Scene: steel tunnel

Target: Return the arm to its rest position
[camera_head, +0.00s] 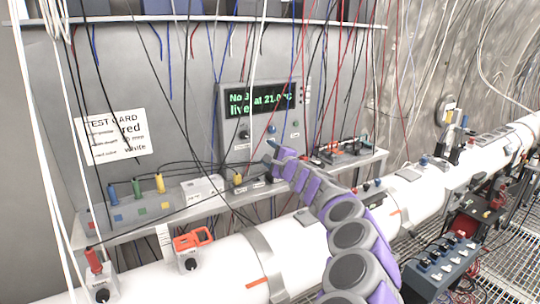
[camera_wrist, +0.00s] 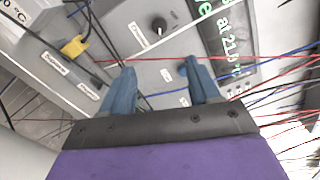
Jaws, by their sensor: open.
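My purple and grey arm (camera_head: 352,235) reaches up from the bottom right of the head view toward the grey panel. My gripper (camera_head: 272,148) is at its end, in front of the lower part of the display unit (camera_head: 237,128). In the wrist view my gripper (camera_wrist: 159,74) has two blue-grey fingers spread apart with nothing between them. Behind the fingers are a grey labelled surface and a black knob (camera_wrist: 159,25). Thin wires pass close to the fingers; I cannot tell whether any touch them.
A shelf (camera_head: 130,232) with yellow, green and blue plugs runs along the wall. Many wires hang from above. A yellow plug (camera_wrist: 75,46) sits left of the fingers. A blue-grey socket box (camera_head: 440,268) stands lower right.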

